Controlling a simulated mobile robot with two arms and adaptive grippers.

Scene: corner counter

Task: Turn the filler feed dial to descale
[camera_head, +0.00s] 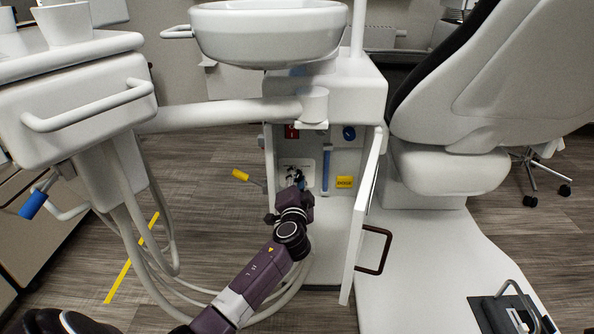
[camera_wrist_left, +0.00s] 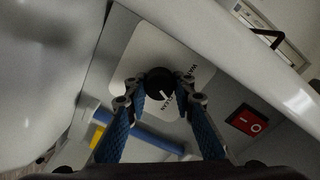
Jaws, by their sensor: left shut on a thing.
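The filler feed dial (camera_wrist_left: 159,82) is a small round black knob with a white pointer line. It sits on a white label plate (camera_wrist_left: 140,62) with black lettering too small and turned to read; the plate also shows inside the open cabinet in the head view (camera_head: 297,163). My left gripper (camera_wrist_left: 161,98) has its two blue-padded fingers on either side of the knob, shut on it. The pointer line faces down toward the lower lettering in the wrist view. In the head view my left gripper (camera_head: 297,181) reaches into the cabinet and mostly hides the dial. My right gripper is not in view.
A red switch (camera_head: 291,131), a blue knob (camera_head: 349,133), a blue vertical tube (camera_head: 326,168) and a yellow label (camera_head: 344,182) surround the dial. The open white door (camera_head: 362,220) stands right of my arm. A yellow-tipped lever (camera_head: 241,175) and hoses (camera_head: 150,215) are on the left.

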